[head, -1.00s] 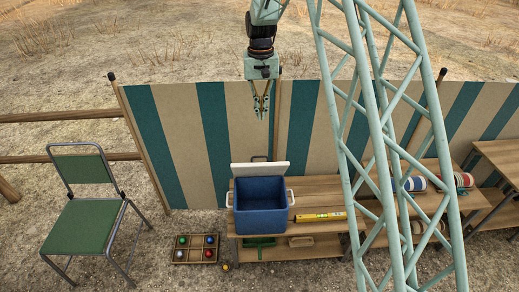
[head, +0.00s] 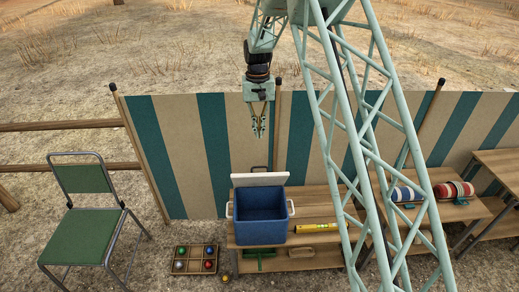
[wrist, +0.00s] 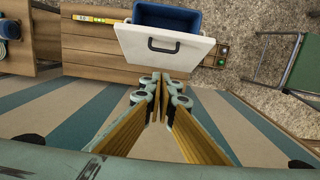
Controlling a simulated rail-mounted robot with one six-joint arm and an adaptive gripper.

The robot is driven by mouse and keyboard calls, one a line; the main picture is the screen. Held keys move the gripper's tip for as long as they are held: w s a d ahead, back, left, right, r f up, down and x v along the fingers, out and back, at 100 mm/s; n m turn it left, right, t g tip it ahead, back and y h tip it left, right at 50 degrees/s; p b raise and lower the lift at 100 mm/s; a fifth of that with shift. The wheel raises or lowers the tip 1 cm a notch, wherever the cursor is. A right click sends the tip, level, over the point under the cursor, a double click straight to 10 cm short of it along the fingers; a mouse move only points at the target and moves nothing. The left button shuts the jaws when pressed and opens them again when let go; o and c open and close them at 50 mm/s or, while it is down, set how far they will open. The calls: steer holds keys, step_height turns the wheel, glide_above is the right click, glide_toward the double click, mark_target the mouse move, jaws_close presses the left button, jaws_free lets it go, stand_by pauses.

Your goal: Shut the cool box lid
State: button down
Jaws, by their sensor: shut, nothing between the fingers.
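The blue cool box (head: 262,222) stands on the wooden bench, with white handles at its sides. Its white lid (head: 260,179) is open, raised along the back edge, so the dark inside shows. In the wrist view the lid's outer face (wrist: 165,46) carries a dark handle (wrist: 164,44), and part of the box (wrist: 172,16) shows beyond it. My gripper (head: 259,134) hangs pointing down above and behind the lid, in front of the striped windbreak as seen. Its fingers (wrist: 160,122) are shut and empty, apart from the lid.
A yellow spirit level (head: 315,227) lies on the bench (head: 330,211) right of the box. A tray of balls (head: 195,260) is on the ground, and a green chair (head: 83,215) stands left. The striped windbreak (head: 180,150) runs behind. My lattice arm covers part of the right side.

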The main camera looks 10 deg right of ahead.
mark_target(259, 176)
steer(key=s+f, duration=0.3)
steer(key=f, duration=0.9)
steer(key=shift+s+a+f+b, duration=0.15)
steer(key=shift+a+f+b, duration=0.05)
steer(key=shift+f+b, duration=0.15)
stand_by(0.4)
steer(key=shift+s+a+f, duration=0.15)
steer(key=shift+s, duration=0.55)
steer(key=shift+s, duration=0.1)
